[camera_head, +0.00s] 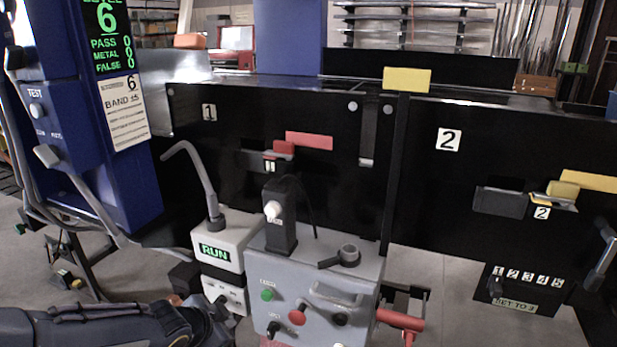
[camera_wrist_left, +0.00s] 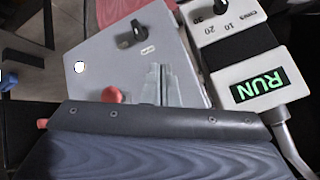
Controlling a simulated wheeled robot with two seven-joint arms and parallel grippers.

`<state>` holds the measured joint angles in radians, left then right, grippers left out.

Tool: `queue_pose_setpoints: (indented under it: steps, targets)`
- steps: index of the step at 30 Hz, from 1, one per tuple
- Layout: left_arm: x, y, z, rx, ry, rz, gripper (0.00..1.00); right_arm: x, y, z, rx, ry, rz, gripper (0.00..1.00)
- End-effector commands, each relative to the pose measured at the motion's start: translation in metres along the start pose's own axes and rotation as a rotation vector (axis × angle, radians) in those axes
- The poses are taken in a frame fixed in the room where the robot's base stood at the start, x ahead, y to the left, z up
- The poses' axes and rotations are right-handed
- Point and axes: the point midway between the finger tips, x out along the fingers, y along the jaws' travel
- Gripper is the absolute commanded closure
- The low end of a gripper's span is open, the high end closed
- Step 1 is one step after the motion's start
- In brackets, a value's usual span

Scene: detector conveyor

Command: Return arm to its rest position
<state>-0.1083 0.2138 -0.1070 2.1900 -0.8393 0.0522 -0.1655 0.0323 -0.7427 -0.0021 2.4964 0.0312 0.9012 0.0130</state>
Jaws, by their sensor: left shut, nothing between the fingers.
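My left arm (camera_head: 90,326) comes in low from the left edge in the head view. Its left gripper (camera_head: 212,316) is at the bottom, just left of the grey control box (camera_head: 325,290) and in front of the small white RUN box (camera_head: 225,242). The left gripper is shut and empty. The left wrist view looks down on the grey control box (camera_wrist_left: 118,65), with its red knob (camera_wrist_left: 112,95) and black knob (camera_wrist_left: 131,36), and on the RUN box (camera_wrist_left: 224,74) to the right. My right gripper is not in view.
A blue cabinet (camera_head: 110,190) with a green readout stands at the left. Black panels marked 1 (camera_head: 250,115) and 2 (camera_head: 500,140) stand behind the control box. A bent grey tube (camera_head: 200,175) rises by the RUN box. A red handle (camera_head: 400,320) sticks out right of the control box.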

Motion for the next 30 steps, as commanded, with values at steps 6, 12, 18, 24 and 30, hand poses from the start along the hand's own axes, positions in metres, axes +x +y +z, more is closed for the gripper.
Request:
queue_pose_setpoints:
  steps: [6, 12, 18, 24, 30]
  targets:
    - [-0.113, -0.001, 0.042, -0.483, -0.122, -0.060, 1.00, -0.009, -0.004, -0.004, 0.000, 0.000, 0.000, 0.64]
    - [-0.186, 0.056, 0.064, -0.865, -0.167, 0.033, 1.00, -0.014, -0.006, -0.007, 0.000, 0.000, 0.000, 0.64]
    - [-0.217, 0.100, 0.065, -1.046, -0.171, 0.139, 1.00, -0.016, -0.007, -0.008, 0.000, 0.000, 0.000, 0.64]
    - [-0.222, 0.110, 0.065, -1.078, -0.173, 0.167, 1.00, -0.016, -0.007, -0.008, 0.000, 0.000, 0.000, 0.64]
    - [-0.221, 0.110, 0.065, -1.077, -0.173, 0.166, 1.00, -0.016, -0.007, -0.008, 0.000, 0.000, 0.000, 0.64]
